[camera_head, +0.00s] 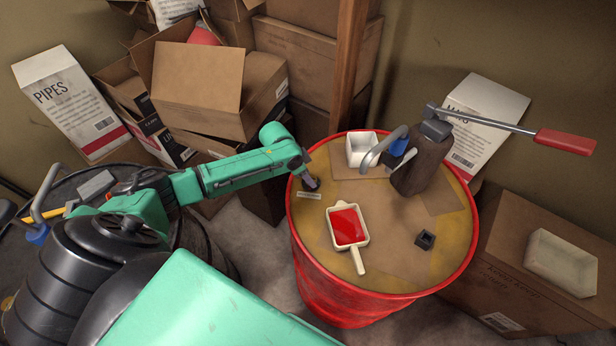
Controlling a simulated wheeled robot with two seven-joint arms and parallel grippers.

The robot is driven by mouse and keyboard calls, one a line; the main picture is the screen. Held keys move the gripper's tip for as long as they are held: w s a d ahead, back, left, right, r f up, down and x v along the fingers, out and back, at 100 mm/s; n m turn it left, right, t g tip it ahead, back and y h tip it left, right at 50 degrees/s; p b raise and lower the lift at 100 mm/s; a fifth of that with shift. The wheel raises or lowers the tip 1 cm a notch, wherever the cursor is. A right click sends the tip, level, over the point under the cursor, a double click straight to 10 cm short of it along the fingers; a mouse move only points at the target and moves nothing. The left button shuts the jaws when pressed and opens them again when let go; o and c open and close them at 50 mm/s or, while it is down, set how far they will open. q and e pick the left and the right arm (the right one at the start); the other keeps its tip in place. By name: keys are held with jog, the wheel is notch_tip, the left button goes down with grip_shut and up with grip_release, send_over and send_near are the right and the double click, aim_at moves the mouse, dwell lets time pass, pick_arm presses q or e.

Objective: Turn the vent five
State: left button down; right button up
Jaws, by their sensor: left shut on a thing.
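The red oil drum (338,285) stands upright at the centre, with a yellow-brown top. My left gripper (312,185) reaches in from the left, pointing down at the left side of the drum top. Its dark fingers are shut on the vent there, which they almost wholly hide. A small pale label (309,195) lies just in front of the fingers. My right gripper is out of view.
Cardboard boxes (197,90) crowd behind. A dark drum (95,178) stands left.

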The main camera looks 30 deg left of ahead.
pick_arm(q)
jog(key=m, duration=0.1)
jog(key=m+b, duration=0.1)
jog(key=shift+w+f+m+g+h, duration=0.1)
jog(key=shift+w+m+g+h, duration=0.1)
jog(key=shift+m+g+h, duration=0.15)
jog(key=m+b, duration=0.1)
jog(key=m+g+b, duration=0.1)
jog(key=m+b, duration=0.1)
jog(key=shift+w+a+f+m+h, duration=0.1)
jog(key=shift+a+m+h, duration=0.05)
jog(key=shift+m+h, duration=0.15)
jog(key=m+b, duration=0.1)
jog(key=m+g+b, duration=0.1)
jog(key=m+b, duration=0.1)
jog(key=m+g+b, duration=0.1)
jog(key=m+b, duration=0.1)
jog(key=shift+w+h, duration=0.25)
jog(key=shift+w+m+g+b, duration=0.1)
jog(key=shift+m+g+b, duration=0.75)
jog(key=shift+m+b, duration=1.05)
jog(key=shift+m, duration=0.25)
jog(key=shift+r, duration=0.2)
jog(key=shift+c, duration=2)
grip_release()
